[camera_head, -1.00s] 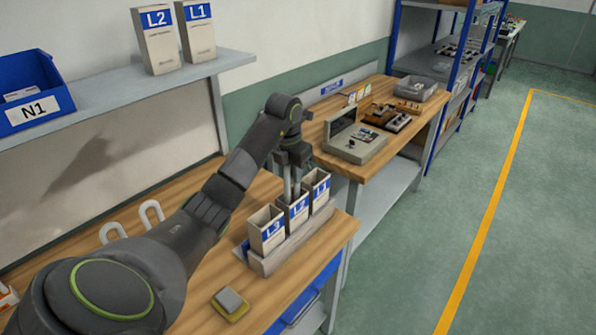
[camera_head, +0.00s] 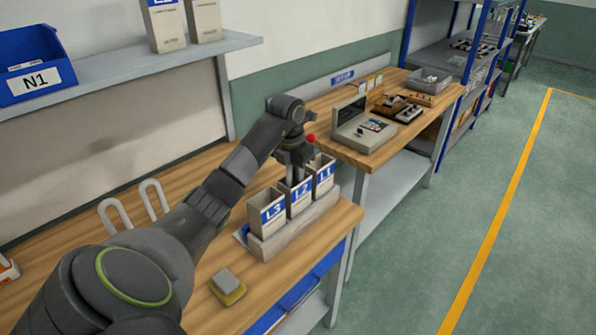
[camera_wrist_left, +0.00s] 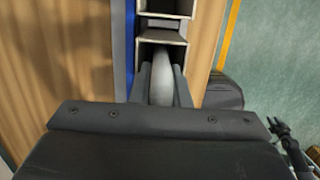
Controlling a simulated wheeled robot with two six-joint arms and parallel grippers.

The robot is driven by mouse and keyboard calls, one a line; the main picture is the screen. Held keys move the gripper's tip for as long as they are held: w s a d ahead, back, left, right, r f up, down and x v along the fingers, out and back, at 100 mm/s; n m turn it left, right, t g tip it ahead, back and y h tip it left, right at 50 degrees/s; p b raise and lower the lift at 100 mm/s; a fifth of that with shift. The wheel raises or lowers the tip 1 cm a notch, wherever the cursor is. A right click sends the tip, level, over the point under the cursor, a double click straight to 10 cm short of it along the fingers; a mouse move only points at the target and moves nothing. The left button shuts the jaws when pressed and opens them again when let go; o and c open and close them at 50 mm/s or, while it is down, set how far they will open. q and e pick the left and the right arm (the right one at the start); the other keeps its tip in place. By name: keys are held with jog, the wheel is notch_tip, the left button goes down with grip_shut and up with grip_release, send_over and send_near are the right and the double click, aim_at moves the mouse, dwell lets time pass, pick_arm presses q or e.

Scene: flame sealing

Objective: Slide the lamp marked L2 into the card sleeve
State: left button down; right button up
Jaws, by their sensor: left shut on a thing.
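My left gripper (camera_head: 296,181) points down over the middle card sleeve, marked L2 (camera_head: 300,199), with its fingertips at the sleeve's mouth. In the left wrist view my left gripper (camera_wrist_left: 163,82) is shut on a pale, rounded lamp (camera_wrist_left: 162,88), whose far end meets the open sleeve (camera_wrist_left: 163,38). The lamp's mark does not show, and how deep it sits is hidden. Sleeves L3 (camera_head: 268,213) and L1 (camera_head: 323,178) stand on either side of L2. A dark shape at the lower right of the wrist view seems to be my right gripper (camera_wrist_left: 284,132); its jaws are unclear.
The sleeves stand upright in a grey holder (camera_head: 292,238) near the bench edge. Two white U-shaped pieces (camera_head: 152,202) stand on the bench at left. A yellow-edged pad (camera_head: 227,288) lies in front. A blue bin N1 (camera_head: 36,80) sits on the shelf.

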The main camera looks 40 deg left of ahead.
pick_arm(q)
jog(key=c, duration=1.3)
grip_release()
jog(key=c, duration=0.3)
jog(key=shift+c, duration=0.2)
pick_arm(e)
jog(key=shift+a, duration=0.3)
